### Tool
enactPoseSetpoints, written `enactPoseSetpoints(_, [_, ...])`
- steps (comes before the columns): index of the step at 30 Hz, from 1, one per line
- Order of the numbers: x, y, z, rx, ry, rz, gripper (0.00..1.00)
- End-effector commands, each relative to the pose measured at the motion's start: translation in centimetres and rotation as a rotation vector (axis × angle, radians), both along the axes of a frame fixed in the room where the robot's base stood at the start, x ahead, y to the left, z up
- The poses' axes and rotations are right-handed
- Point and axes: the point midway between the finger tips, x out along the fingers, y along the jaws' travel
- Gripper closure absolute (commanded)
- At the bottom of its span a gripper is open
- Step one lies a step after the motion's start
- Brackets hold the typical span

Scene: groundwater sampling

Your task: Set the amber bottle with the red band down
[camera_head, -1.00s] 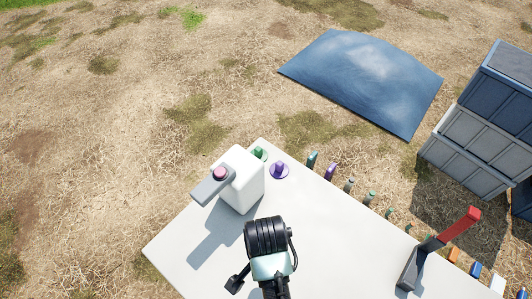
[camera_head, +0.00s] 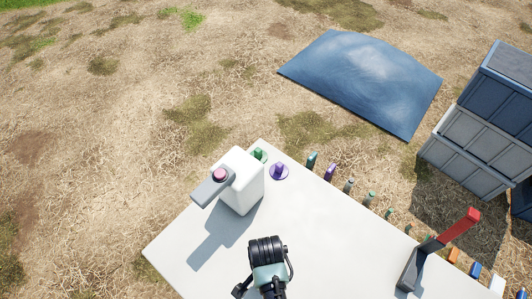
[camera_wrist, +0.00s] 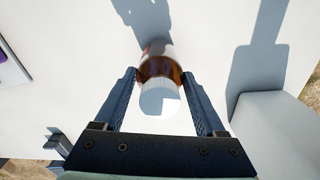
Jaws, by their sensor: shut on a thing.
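The amber bottle (camera_wrist: 160,68) is between the two fingers of my gripper (camera_wrist: 159,76) in the wrist view, with its white cap (camera_wrist: 160,98) toward the camera. My gripper is shut on it. Only a sliver of reddish colour shows at the bottle's far left edge; most of any band is hidden. The bottle is over the white table (camera_head: 300,220), and a shadow runs from near its base; I cannot tell whether it touches the table. In the head view my wrist hides the bottle and the fingers.
A white container (camera_head: 241,182) with a grey arm and pink knob stands left of my wrist. A grey stand with a red handle (camera_head: 459,226) is at right. The table's middle is clear.

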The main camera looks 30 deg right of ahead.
Motion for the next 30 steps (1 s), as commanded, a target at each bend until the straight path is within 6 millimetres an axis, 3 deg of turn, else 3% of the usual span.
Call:
enactPoseSetpoints(3, [0.1,0.0,-0.3,-0.001,-0.001,0.0,1.0])
enactPoseSetpoints(4, [0.0,0.0,-0.3,0.0,0.0,0.0,0.24])
enactPoseSetpoints(8, [0.0,0.0,-0.2,0.0,0.0,0.0,0.0])
enactPoseSetpoints(20, [0.1,0.0,0.9,-0.001,-0.002,0.001,0.0])
enactPoseSetpoints(30, [0.1,0.0,7.5,-0.001,-0.004,0.001,0.0])
